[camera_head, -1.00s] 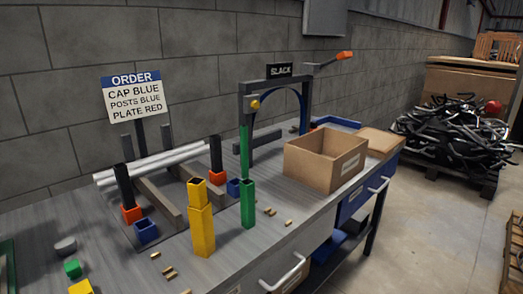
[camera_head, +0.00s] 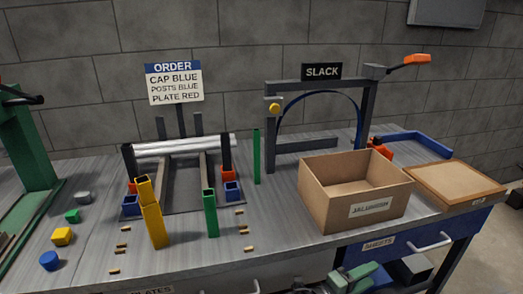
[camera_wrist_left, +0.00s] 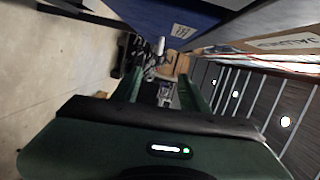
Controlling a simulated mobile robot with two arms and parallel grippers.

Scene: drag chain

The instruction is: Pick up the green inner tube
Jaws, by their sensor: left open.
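A green square tube (camera_head: 210,212) with an open top stands upright on the bench, right of the yellow tubes. A slimmer green upright piece (camera_head: 256,157) stands behind it to the right. I cannot tell for certain which one is the inner tube. My left gripper (camera_head: 352,280) is at the bottom edge of the head view, in front of the bench and below its top, well right of both green pieces. In the left wrist view its two green fingers (camera_wrist_left: 160,88) are apart with nothing between them. My right gripper is not in view.
Yellow tubes (camera_head: 154,225) stand left of the green tube. Small brass pieces (camera_head: 243,226) lie around it. A cardboard box (camera_head: 345,210) sits to the right, with the SLACK frame (camera_head: 318,85) behind. A green machine (camera_head: 30,150) stands at far left.

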